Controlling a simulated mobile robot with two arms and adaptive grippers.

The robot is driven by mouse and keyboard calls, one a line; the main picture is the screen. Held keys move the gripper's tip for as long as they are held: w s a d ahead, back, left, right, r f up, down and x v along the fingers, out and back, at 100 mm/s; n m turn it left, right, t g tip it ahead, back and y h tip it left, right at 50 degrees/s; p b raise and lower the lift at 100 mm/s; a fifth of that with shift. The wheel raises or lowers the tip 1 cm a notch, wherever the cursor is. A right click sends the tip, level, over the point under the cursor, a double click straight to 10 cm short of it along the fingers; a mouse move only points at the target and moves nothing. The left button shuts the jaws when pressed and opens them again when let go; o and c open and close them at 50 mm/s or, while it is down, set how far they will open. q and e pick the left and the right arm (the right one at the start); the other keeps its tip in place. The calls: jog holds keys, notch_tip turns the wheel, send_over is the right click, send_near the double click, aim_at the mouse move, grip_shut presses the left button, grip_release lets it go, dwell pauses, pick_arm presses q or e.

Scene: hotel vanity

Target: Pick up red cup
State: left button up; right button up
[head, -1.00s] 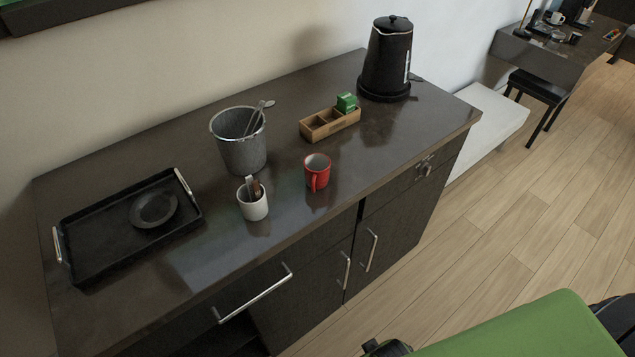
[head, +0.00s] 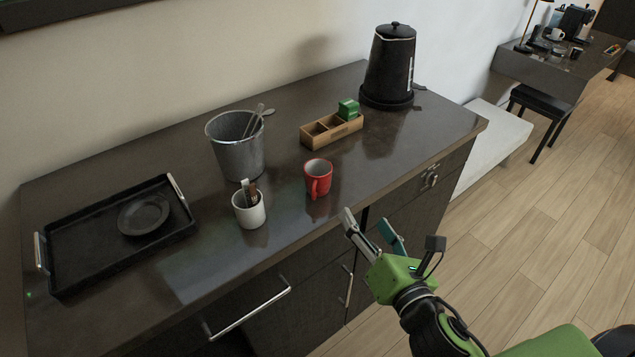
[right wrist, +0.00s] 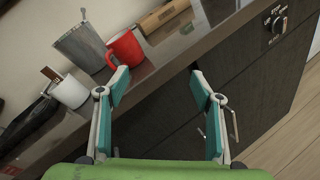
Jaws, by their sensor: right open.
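The red cup (head: 318,178) stands upright on the dark counter (head: 300,225), close to its front edge, with its handle towards me. It also shows in the right wrist view (right wrist: 124,49), ahead and left of the fingers. My right gripper (head: 366,224) is in front of the counter's edge, to the right of and nearer than the cup, apart from it. In the right wrist view its two teal-padded fingers (right wrist: 157,85) are spread wide with nothing between them. My left gripper is not in view.
A white cup with sticks (head: 249,211) and a grey bucket with tongs (head: 236,150) stand left of the red cup. A wooden box (head: 331,131) and a black kettle (head: 389,66) are behind. A black tray (head: 80,250) lies at the left.

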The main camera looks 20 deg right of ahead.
aim_at(324, 181)
jog(key=w+a+r+n+y, duration=0.1)
jog(key=w+n, duration=0.1)
jog(key=w+a+r+n+t+y+p, duration=0.1)
jog(key=w+a+n, duration=0.1)
jog(key=w+n, duration=0.1)
jog(key=w+a+r+n+y+p, duration=0.1)
jog(key=w+a+n, duration=0.1)
jog(key=w, duration=0.1)
jog(key=shift+w+r+n, duration=0.15)
jog(key=shift+w+n, duration=0.05)
jog(key=shift+n, duration=0.1)
jog(key=w, duration=0.1)
jog(key=w+p, duration=0.1)
jog(key=w, duration=0.2)
jog(key=shift+w+a+r, duration=0.3)
jog(key=shift+a, duration=0.1)
jog(key=shift+w+a+f, duration=0.1)
jog(key=shift+w, duration=0.35)
jog(key=shift+s, duration=0.1)
jog(key=c, duration=1.3)
